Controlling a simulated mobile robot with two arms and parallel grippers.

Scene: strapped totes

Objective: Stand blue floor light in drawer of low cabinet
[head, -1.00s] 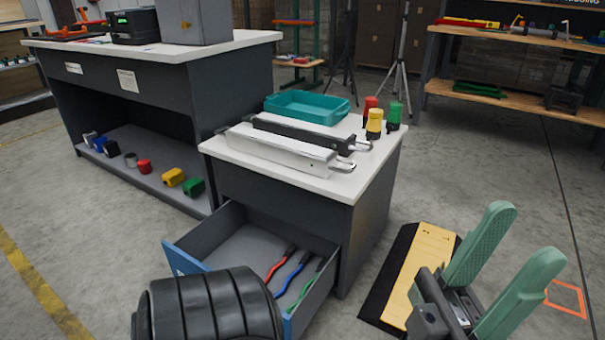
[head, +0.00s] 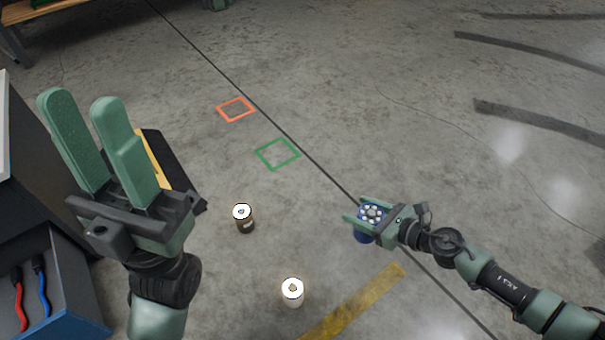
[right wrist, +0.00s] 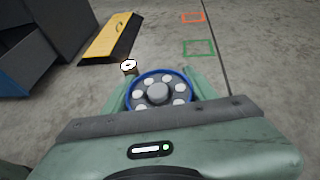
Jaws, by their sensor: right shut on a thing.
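The blue floor light (head: 363,237) has a round top with a ring of white lamps and is upright between the fingers of my right gripper (head: 366,218), which is shut on it. In the right wrist view the light's blue rim (right wrist: 158,92) shows from above; its lower part is hidden. I cannot tell whether it touches the floor. My left gripper (head: 90,112) is open and empty, held up at the left. The low cabinet's open drawer (head: 70,285) shows at the lower left, with a red and a blue tool inside.
A yellow and black ramp (head: 172,160) lies behind my left gripper. Orange (head: 236,109) and green (head: 278,154) squares mark the floor. The right side is clear.

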